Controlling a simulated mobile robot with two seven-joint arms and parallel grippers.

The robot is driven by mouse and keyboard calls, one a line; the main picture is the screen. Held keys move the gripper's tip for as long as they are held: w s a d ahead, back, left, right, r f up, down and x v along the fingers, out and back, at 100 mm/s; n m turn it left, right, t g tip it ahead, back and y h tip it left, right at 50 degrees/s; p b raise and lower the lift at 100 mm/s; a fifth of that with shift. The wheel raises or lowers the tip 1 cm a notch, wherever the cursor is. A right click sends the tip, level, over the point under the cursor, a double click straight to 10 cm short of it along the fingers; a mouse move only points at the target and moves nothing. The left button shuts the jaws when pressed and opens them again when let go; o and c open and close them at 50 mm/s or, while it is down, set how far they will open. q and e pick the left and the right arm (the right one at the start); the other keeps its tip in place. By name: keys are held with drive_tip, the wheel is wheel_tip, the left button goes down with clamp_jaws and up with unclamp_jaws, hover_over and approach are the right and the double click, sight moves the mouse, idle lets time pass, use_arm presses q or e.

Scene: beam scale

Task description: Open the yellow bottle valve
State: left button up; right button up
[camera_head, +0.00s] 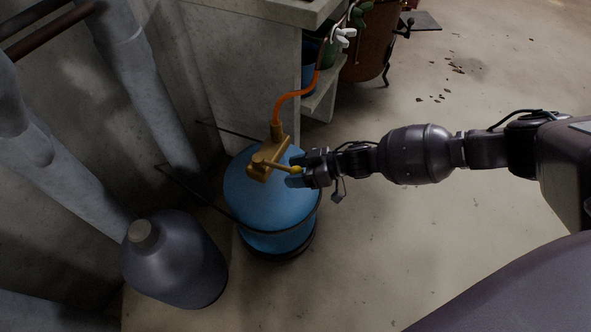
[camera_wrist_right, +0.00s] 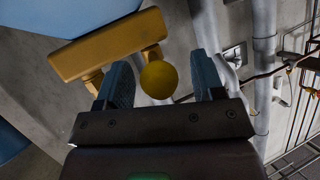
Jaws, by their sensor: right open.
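The yellow bottle valve (camera_head: 268,159) sits on top of a blue bottle (camera_head: 262,208). Its lever handle (camera_head: 283,167) points right and ends in a yellow ball. My right gripper (camera_head: 297,176) reaches in from the right, at the ball end of the handle. In the right wrist view the yellow ball (camera_wrist_right: 159,79) lies between the two blue fingertips, nearer the left one. The fingers are apart, with a gap on the right. The valve body (camera_wrist_right: 105,50) shows beyond, at the upper left. My left gripper is not in view.
An orange hose (camera_head: 290,97) runs from the valve up toward a concrete counter (camera_head: 245,75). A dark grey bottle (camera_head: 175,262) stands at the lower left. Thin dark rods (camera_head: 200,196) pass beside the blue bottle. Pipes (camera_head: 140,80) line the left wall. The floor at right is mostly open.

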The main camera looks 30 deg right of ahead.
clamp_jaws()
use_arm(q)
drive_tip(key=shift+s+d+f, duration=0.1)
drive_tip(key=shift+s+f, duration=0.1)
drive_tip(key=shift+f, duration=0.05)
